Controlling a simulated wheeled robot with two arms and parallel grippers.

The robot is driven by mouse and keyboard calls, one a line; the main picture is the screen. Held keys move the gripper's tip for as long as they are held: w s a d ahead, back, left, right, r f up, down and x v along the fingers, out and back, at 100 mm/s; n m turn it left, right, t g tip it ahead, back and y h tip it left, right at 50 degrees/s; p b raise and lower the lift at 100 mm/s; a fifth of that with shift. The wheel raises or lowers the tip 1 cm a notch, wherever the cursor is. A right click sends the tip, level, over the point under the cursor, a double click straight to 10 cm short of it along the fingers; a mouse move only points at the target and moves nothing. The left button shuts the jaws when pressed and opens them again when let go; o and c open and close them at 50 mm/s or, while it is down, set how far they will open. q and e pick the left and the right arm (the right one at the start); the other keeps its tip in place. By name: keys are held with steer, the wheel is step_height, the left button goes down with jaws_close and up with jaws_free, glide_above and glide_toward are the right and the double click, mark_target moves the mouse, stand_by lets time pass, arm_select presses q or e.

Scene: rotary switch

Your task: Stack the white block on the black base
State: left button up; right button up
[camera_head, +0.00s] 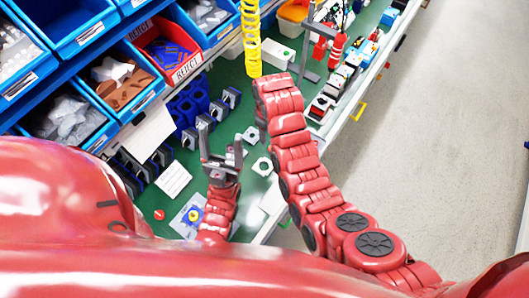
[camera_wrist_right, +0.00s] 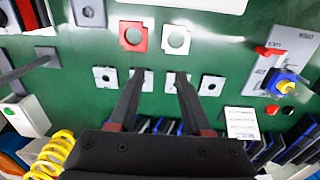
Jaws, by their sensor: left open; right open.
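In the head view my left gripper (camera_head: 220,137) is open and empty above the green bench, left of a white block with a hole (camera_head: 262,166). My right gripper is hidden behind its own arm there. The right wrist view shows my right gripper (camera_wrist_right: 160,74) open, with no object held, over the bench. A white block with a hole (camera_wrist_right: 168,48) lies beyond its fingertips, beside a red block with a hole (camera_wrist_right: 123,45). Smaller white square plates (camera_wrist_right: 210,85) lie in a row by the fingers. I cannot tell which part is the black base.
A yellow coil (camera_head: 251,40) hangs near my right arm. Blue bins (camera_head: 125,75) and a red bin (camera_head: 165,45) line the bench's left side. Dark blue holders (camera_head: 190,105) stand below them.

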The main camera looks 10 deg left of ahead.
steer(key=f+b, duration=0.9)
steer(key=b, duration=0.1)
steer(key=shift+s+f, duration=0.3)
steer(key=shift+f, duration=0.1)
steer(key=shift+f+p, duration=0.3)
steer(key=shift+f, duration=0.6)
steer(key=shift+s+d+f, duration=0.1)
steer(key=f+p, duration=0.3)
steer(key=f, duration=0.1)
steer(key=shift+s+d, duration=0.15)
steer(key=shift+d, duration=0.1)
steer(key=shift+f, duration=0.55)
jaws_close()
